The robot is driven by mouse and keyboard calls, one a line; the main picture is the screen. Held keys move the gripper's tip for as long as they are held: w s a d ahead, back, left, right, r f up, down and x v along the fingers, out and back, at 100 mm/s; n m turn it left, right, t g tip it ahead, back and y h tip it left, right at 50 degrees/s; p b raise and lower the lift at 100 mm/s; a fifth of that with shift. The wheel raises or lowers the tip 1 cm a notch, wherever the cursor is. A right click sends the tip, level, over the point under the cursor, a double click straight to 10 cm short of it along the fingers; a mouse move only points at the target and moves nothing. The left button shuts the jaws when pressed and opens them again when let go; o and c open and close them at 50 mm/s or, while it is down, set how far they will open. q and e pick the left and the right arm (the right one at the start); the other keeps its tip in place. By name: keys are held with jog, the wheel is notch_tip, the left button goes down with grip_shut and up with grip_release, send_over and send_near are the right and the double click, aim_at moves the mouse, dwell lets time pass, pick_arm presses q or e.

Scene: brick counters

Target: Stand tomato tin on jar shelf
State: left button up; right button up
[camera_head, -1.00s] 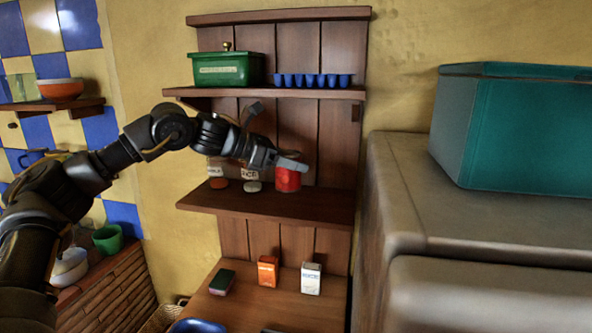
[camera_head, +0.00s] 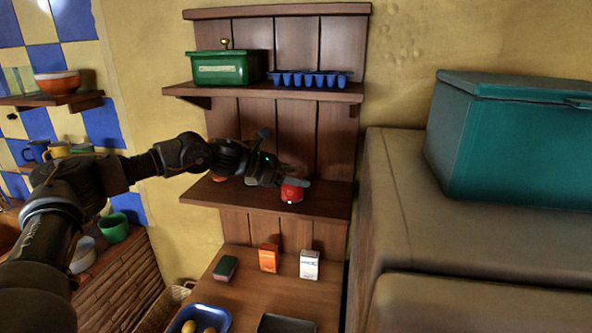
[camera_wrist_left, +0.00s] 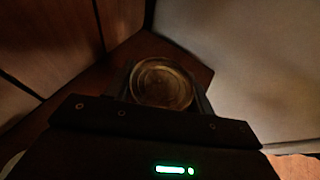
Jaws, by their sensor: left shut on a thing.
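The red tomato tin (camera_head: 291,193) is upright at the middle shelf, the jar shelf (camera_head: 235,194), towards its right side. My left gripper (camera_head: 292,183) is shut on the tin near its top and partly covers it. In the left wrist view the tin's round metal top (camera_wrist_left: 161,84) shows between the fingers. I cannot tell for certain whether the tin's base touches the board. The jars behind my left wrist are mostly hidden. My right gripper is not in view.
An orange box (camera_head: 268,258), a white box (camera_head: 309,265) and a blue tray (camera_head: 201,317) are on the counter below. A large teal box (camera_head: 510,135) stands at the right.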

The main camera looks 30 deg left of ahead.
pick_arm(q)
jog(key=shift+d+f+b, duration=0.1)
jog(key=shift+f+b, duration=0.2)
jog(key=shift+b, duration=0.1)
jog(key=o, duration=1.2)
jog(key=shift+c, duration=0.2)
jog(key=shift+r, duration=0.1)
jog(key=shift+r, duration=0.1)
jog(key=b+v, duration=0.3)
jog(key=v, duration=0.9)
jog(key=shift+r+b, duration=0.15)
jog(key=shift+b, duration=0.15)
